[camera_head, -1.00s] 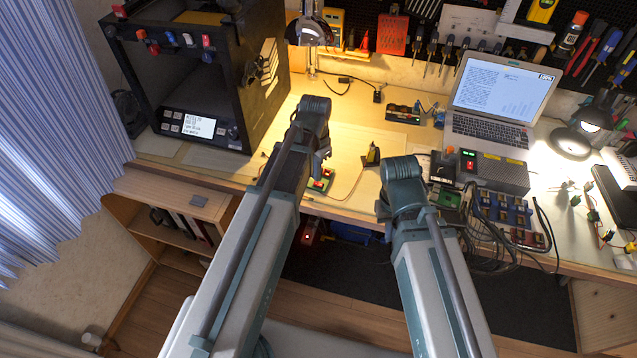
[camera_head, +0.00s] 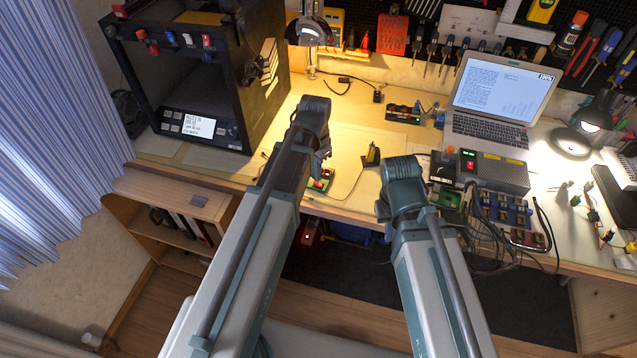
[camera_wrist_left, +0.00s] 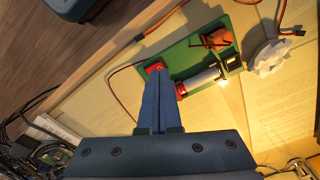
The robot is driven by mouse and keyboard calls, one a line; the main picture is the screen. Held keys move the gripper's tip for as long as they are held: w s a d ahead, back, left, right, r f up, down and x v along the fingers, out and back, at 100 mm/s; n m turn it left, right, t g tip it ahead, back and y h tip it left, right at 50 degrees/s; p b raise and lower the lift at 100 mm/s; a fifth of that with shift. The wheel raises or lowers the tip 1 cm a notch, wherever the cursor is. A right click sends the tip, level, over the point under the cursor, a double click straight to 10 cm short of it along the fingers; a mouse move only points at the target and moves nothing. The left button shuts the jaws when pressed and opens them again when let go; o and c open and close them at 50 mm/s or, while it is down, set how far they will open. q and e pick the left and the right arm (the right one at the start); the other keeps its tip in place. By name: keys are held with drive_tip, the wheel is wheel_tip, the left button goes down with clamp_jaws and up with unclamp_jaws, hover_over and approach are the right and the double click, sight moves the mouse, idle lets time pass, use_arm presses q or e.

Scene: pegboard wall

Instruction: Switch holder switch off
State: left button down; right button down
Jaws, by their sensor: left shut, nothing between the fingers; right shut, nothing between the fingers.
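The switch holder is a green tray (camera_wrist_left: 192,55) on the table, seen in the left wrist view. It holds a red switch (camera_wrist_left: 156,68) at its near left corner, a red and silver cylinder (camera_wrist_left: 200,82), an orange-brown part and a small bright light (camera_wrist_left: 222,83). My left gripper (camera_wrist_left: 160,75) is shut and empty, its tips at the red switch; I cannot tell if they touch it. The tips partly cover the switch, so its setting is unclear. In the head view the holder (camera_head: 321,181) is partly hidden by my left arm. My right gripper is hidden behind its arm.
A white toothed wheel (camera_wrist_left: 270,57) and cables lie near the holder. A black printer-like box (camera_head: 205,80) stands left, a laptop (camera_head: 497,100) at the back right, and a grey power unit (camera_head: 495,172) with cables to the right. The table's front edge is close to the holder.

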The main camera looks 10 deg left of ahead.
use_arm(q)
drive_tip(key=shift+f+b, duration=0.9)
idle(0.4)
wheel_tip(320, 180, up, 7)
drive_tip(key=p, duration=0.7)
idle(0.3)
idle(0.4)
drive_tip(key=s+d+n+y, duration=0.1)
drive_tip(key=s+d+n, duration=0.1)
drive_tip(key=s+d, duration=0.8)
drive_tip(key=s, duration=0.4)
drive_tip(key=shift+d+r+n, duration=0.15)
drive_tip(key=shift+r+n, duration=0.05)
drive_tip(key=shift+n, duration=0.1)
